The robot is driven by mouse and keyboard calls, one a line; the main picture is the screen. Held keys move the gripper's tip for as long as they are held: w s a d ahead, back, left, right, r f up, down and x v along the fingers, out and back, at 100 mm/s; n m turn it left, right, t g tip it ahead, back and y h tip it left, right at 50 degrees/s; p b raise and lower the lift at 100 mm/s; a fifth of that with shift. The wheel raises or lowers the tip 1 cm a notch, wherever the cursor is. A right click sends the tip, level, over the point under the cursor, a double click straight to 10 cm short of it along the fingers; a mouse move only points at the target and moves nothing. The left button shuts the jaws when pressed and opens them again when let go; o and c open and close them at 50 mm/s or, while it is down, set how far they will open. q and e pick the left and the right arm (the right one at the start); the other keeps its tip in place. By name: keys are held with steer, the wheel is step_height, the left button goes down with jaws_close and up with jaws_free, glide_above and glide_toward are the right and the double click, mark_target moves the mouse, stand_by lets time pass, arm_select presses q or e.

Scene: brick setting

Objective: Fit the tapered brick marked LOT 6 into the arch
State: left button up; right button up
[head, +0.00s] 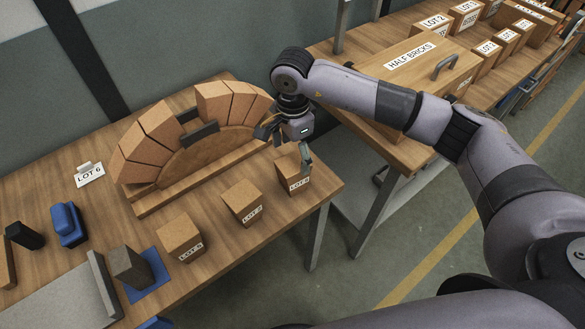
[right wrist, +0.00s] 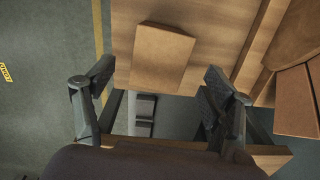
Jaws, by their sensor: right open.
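The arch (head: 140,148) of tapered bricks stands on a wooden former on the table, with a gap near its top. Three loose tapered bricks stand in front: a left one (head: 180,240), a middle one (head: 241,203) and a right one (head: 291,177). Their labels are small; I cannot surely read which says LOT 6. A card reading LOT 6 (head: 89,175) stands left of the arch. My right gripper (head: 286,148) is open above the right brick. In the right wrist view that brick (right wrist: 162,55) shows beyond and between the spread fingers (right wrist: 160,82). My left gripper is out of view.
A dark bracket (head: 200,134) sits at the arch gap. A blue object (head: 68,224), a grey block (head: 130,267) on a blue pad and a metal plate (head: 60,305) lie on the left. A HALF BRICKS box (head: 412,68) and several labelled bricks occupy another table.

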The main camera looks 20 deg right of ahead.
mark_target(293, 163)
step_height(293, 163, down, 2)
steer(key=shift+s+f, duration=0.1)
steer(key=shift+f+p, duration=0.3)
steer(key=shift+p, duration=0.25)
step_height(293, 163, down, 4)
steer(key=shift+r+p, duration=0.15)
steer(key=shift+p, duration=0.6)
steer(key=shift+f, duration=0.35)
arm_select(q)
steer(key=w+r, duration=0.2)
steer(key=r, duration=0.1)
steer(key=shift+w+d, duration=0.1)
arm_select(e)
steer(key=shift+c, duration=0.2)
steer(key=c, duration=0.5)
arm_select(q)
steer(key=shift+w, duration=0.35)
arm_select(e)
steer(key=c, duration=0.9)
